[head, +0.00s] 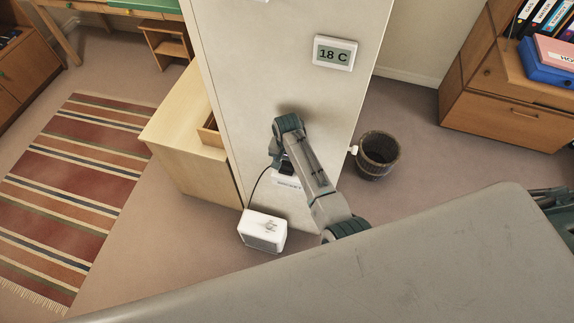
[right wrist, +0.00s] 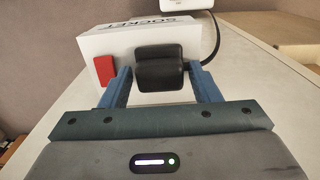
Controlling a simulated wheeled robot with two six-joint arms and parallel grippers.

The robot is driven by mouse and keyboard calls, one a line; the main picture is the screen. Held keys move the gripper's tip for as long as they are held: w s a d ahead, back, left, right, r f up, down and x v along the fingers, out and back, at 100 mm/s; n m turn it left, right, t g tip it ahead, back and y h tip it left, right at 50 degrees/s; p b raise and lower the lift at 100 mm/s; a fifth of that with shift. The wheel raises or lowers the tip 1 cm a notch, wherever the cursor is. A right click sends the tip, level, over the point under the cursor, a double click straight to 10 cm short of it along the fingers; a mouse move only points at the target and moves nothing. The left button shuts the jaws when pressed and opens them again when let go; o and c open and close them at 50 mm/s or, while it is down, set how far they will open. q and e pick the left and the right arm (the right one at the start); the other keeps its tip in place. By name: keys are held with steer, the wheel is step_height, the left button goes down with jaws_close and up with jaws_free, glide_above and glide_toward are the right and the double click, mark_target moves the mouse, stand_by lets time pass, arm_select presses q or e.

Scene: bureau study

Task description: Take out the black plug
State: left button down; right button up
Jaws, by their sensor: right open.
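The black plug (right wrist: 160,68) sits at the face of a white socket box (right wrist: 112,42) marked "SOCKET", beside a red switch (right wrist: 104,70). A black cable (right wrist: 216,42) runs from the plug's side towards a white box. My right gripper (right wrist: 161,76) is open, with one blue finger on each side of the plug and a narrow gap showing at each side. In the head view the socket box (head: 289,184) is on the pale wall panel, mostly hidden behind my arm. My left gripper is not in view.
The white box (head: 263,230) stands on the floor below the socket. A wooden cabinet (head: 180,130) stands to the left and a wicker bin (head: 378,155) to the right. A thermostat (head: 335,53) reading 18 C is higher on the panel. A striped rug (head: 75,190) lies at left.

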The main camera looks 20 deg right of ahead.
mark_target(287, 163)
steer(key=c, duration=0.8)
steer(key=shift+o, duration=0.2)
steer(key=shift+r, duration=0.15)
steer(key=shift+r+b, duration=0.45)
steer(key=shift+r, duration=0.05)
step_height(287, 163, up, 2)
steer(key=shift+r+b, duration=0.1)
steer(key=shift+b, duration=0.6)
steer(key=s+d+r+b, duration=0.1)
steer(key=s+r+b, duration=0.1)
steer(key=s, duration=1.4)
steer(key=shift+d+r, duration=0.35)
